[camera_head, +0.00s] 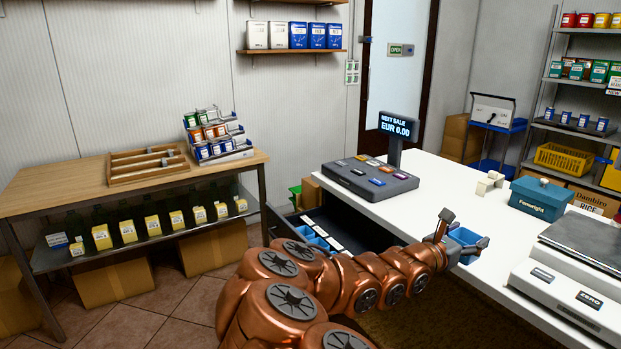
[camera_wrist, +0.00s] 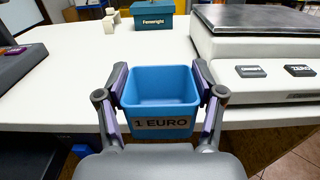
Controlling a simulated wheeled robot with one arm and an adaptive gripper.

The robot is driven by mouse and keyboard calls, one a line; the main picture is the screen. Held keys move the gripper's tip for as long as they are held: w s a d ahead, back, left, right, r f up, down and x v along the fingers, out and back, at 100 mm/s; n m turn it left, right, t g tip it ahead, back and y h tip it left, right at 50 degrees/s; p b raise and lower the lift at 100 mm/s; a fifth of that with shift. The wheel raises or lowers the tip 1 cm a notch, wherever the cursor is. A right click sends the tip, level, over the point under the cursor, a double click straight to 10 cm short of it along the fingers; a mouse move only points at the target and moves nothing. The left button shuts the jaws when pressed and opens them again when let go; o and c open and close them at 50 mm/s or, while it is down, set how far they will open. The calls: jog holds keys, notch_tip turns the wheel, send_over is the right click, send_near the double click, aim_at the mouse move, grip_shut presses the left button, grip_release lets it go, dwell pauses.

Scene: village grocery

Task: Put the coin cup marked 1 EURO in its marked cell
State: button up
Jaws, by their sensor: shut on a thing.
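The blue coin cup (camera_wrist: 160,112) marked 1 EURO is between the fingers of my gripper (camera_wrist: 161,92) in the wrist view, upright, and the gripper is shut on it. The cup looks empty. In the head view the cup (camera_head: 467,240) and my gripper (camera_head: 455,238) are over the near edge of the white counter. The open cash drawer (camera_head: 345,238) below the register holds blue cups (camera_head: 313,237) at its left and a row of white labels. My arm hides part of the drawer, and the cell labels are too small to read.
The register (camera_head: 370,178) with its display (camera_head: 398,125) stands on the counter (camera_head: 445,190) above the drawer. A teal box (camera_head: 540,198) and a scale (camera_head: 575,265) stand to the right. The counter middle is mostly clear.

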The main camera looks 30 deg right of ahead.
jog(key=shift+w, duration=0.1)
jog(key=w+a+r+n+t+y+p, duration=0.25)
jog(key=w+a+t, duration=0.25)
jog(key=w+a, duration=0.45)
jog(key=w+a+r+n+t+y+p, duration=0.1)
jog(key=w+a+r+n+t+p, duration=0.3)
jog(key=w+a, duration=0.55)
jog(key=w+a+n+t+y+p, duration=0.2)
jog(key=w+a+n+t+y, duration=0.1)
jog(key=a, duration=1)
jog(key=w+a+r+n+t+y+p, duration=0.1)
jog(key=w+a+n+t+y, duration=0.3)
jog(key=a, duration=0.9)
jog(key=w+y+p, duration=0.1)
jog(key=w+y, duration=0.1)
jog(key=w, duration=0.1)
jog(key=shift+w+a+n+t, duration=0.15)
jog(key=shift+w+n+t, duration=0.1)
jog(key=shift+n+t, duration=0.1)
